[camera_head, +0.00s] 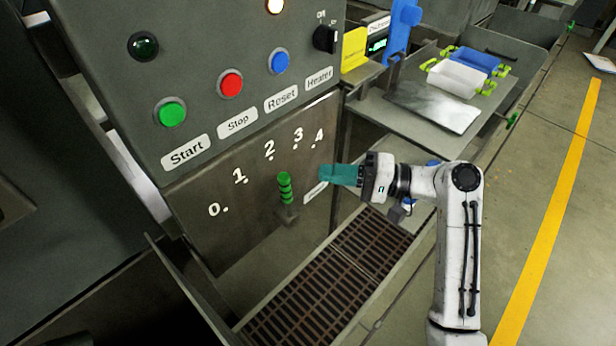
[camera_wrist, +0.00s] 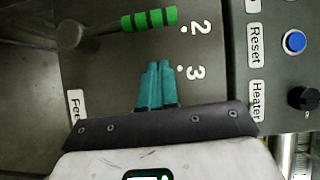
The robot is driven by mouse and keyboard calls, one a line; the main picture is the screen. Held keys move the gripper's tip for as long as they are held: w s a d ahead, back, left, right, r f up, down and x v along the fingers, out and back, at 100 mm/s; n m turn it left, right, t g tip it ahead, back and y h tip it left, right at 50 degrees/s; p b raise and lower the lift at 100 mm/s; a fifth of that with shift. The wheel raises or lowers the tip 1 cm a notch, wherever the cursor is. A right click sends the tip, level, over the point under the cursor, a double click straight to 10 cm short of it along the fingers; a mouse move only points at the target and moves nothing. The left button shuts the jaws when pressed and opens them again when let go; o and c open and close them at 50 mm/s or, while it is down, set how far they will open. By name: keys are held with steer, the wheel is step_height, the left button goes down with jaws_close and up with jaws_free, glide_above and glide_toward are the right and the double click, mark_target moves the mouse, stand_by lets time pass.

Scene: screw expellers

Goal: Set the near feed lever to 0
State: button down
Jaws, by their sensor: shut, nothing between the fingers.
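The feed lever has a green grip with black bands (camera_head: 285,188) and stands roughly upright on the grey panel, below the white dial numbers 0 to 4. In the wrist view its grip (camera_wrist: 150,19) points toward the 2 mark (camera_wrist: 200,27); its round pivot (camera_wrist: 70,34) is at the left. My gripper (camera_head: 324,175) has teal fingers and is shut and empty. It is right of the lever, on the 3–4 side, with a gap between them. In the wrist view the fingertips (camera_wrist: 158,66) are near the 3 mark, apart from the grip.
Above the dial are the green Start button (camera_head: 172,113), red Stop button (camera_head: 231,84), blue Reset button (camera_head: 280,62) and black Heater knob (camera_head: 325,39). A brown grate (camera_head: 330,285) lies below the panel. A side table holds a white tray (camera_head: 457,79) and blue tray.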

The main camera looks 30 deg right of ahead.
mark_target(283, 198)
steer(key=shift+w+a+f+p, duration=0.15)
steer(key=shift+a+p, duration=0.15)
steer(key=shift+a, duration=1)
steer(key=shift+w+a+p, duration=0.1)
steer(key=shift+a+p, duration=0.2)
steer(key=shift+a, duration=1)
steer(key=shift+w+a, duration=0.1)
steer(key=shift+a, duration=0.05)
